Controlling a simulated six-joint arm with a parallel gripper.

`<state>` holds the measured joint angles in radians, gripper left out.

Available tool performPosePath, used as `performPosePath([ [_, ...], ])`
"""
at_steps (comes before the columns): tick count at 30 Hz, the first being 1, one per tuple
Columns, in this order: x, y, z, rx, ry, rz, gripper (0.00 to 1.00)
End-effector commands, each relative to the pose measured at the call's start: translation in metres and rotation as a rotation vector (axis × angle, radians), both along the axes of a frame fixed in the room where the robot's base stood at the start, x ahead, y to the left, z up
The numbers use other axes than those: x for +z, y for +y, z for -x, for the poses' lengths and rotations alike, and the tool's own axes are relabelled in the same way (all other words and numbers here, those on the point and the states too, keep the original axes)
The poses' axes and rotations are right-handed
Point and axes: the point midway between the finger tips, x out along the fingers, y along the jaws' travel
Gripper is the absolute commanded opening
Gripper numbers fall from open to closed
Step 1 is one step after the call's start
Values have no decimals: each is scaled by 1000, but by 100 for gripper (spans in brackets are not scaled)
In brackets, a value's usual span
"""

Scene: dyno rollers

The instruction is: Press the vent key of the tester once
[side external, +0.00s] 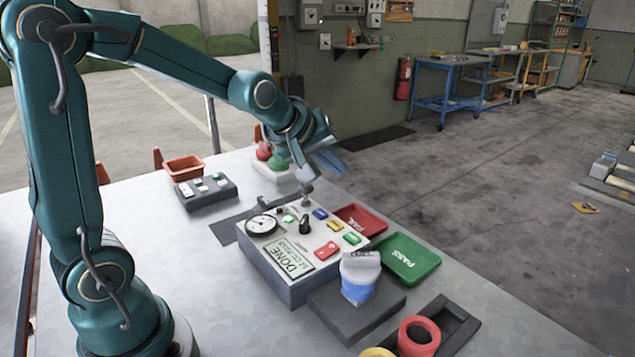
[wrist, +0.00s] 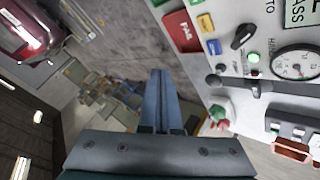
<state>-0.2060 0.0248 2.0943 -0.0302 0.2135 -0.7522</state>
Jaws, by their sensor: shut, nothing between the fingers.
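In the wrist view the blue key (wrist: 206,22) and yellow key (wrist: 214,47) show at upper right. My gripper (side external: 332,163) is shut and empty, above and behind the tester's far edge, touching no key. Its fingers (wrist: 160,85) show in the wrist view.
A lever (side external: 306,190) stands up at the tester's back edge. Red (side external: 375,219) and green PASS (side external: 410,259) trays lie to its right. A labelled cup (side external: 359,280) stands on a dark block in front. A switch box (side external: 206,192) and an orange bin (side external: 183,167) are at left.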

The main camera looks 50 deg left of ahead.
Motion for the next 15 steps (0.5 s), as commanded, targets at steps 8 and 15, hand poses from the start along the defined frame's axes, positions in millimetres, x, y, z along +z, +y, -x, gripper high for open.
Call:
performPosePath([
  [8,-3,2,1,4,9,1,0],
  [15,-9,2,1,3,11,1,0],
])
